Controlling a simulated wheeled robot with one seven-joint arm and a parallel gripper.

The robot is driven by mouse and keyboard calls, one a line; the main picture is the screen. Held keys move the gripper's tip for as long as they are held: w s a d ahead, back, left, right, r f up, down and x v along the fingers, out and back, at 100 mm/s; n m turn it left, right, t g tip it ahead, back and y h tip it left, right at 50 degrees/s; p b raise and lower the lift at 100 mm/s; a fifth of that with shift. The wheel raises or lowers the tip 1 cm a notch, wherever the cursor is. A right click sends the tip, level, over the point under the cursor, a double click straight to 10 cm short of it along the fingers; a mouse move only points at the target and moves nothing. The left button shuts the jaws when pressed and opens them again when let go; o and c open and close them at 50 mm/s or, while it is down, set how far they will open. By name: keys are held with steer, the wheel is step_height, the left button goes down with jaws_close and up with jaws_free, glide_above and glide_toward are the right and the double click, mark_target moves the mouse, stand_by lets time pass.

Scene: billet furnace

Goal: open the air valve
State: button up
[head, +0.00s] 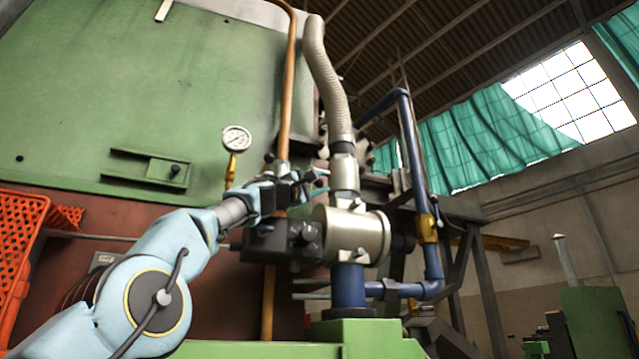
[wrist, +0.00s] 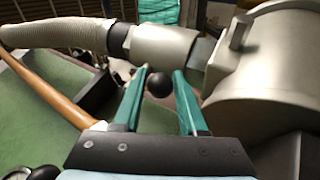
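A round black ball knob (wrist: 159,84) shows in the wrist view between the tips of my gripper's two teal fingers. I take it for the air valve's handle; its stem is hidden. My gripper (wrist: 161,74) is open, with a visible gap on each side of the knob. Whether the knob lies level with the fingertips or beyond them is hard to tell. In the head view my gripper (head: 321,182) reaches in beside the metal pipe fitting (head: 344,172), above the silver cylinder (head: 352,236). The knob cannot be made out clearly there.
A ribbed grey hose (head: 326,70) rises from the fitting. A copper pipe (head: 289,90) and a pressure gauge (head: 236,139) stand to the left, before the green furnace wall (head: 120,80). A black block (head: 283,240) sits below my gripper. Blue pipes (head: 417,160) are on the right.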

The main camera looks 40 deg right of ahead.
steer(key=o, duration=0.4)
steer(key=shift+c, duration=0.2)
steer(key=shift+f, duration=0.1)
steer(key=shift+a+f+b, duration=0.4)
steer(key=shift+a+b, duration=0.1)
steer(key=shift+b, duration=0.4)
steer(key=b+v, duration=0.9)
steer(key=shift+a, duration=0.25)
steer(key=shift+s, duration=0.1)
